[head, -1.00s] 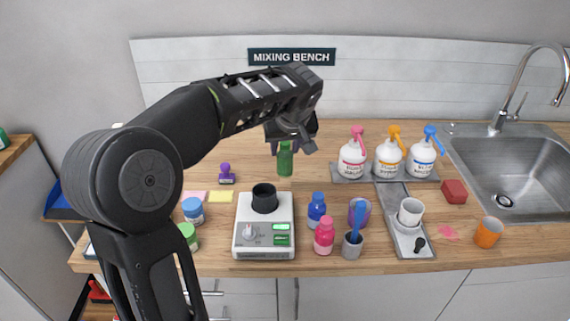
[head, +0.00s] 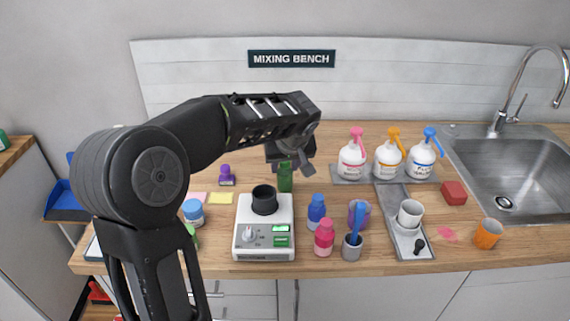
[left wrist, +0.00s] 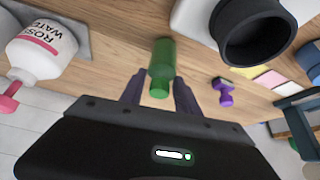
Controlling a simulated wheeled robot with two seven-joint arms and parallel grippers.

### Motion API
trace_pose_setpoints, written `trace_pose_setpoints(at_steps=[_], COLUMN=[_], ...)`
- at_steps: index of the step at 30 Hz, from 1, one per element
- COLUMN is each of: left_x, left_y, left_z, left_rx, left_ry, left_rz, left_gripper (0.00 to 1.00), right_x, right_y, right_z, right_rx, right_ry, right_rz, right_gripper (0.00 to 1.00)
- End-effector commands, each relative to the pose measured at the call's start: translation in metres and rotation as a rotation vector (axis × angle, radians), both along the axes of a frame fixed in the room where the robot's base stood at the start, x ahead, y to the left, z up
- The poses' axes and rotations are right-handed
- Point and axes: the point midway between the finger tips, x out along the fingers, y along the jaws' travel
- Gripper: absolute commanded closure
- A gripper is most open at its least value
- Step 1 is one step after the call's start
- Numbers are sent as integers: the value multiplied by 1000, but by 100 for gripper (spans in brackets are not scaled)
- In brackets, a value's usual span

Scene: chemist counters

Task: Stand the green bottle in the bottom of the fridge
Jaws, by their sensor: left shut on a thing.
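The green bottle (head: 286,178) is upright at the wooden bench, behind the white scale. My left gripper (head: 287,161) comes down on it from above and is shut on its upper part. In the left wrist view the green bottle (left wrist: 161,66) sits between the two fingers of my left gripper (left wrist: 158,95). I cannot tell whether the bottle's base touches the bench. No fridge can be made out in these views. My right gripper is not in view.
The white scale (head: 264,241) with a black cup stands in front of the bottle. A blue bottle (head: 316,208) and a pink bottle (head: 324,238) stand to its right. Pump bottles (head: 352,162) stand on a grey tray, and a sink (head: 520,172) lies far right.

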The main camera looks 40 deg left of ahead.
Motion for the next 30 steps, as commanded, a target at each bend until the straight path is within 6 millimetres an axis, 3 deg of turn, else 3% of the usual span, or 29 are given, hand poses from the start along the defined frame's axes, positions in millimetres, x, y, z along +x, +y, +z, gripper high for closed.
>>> trace_pose_setpoints(at_steps=[4,5,12,25,30], left_x=[0,0,0,-1,-9], left_y=[0,0,0,-2,-11], left_z=[-4,-3,-2,5,26], left_rx=[1,0,0,0,0], left_ry=[-1,0,0,-1,-4], left_rz=[0,0,0,0,-1], left_gripper=[100,60,41,40,40], right_x=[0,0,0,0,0], right_y=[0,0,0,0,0], right_z=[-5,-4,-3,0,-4], right_rx=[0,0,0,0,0], right_ry=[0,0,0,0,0], right_rz=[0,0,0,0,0], right_gripper=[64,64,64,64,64])
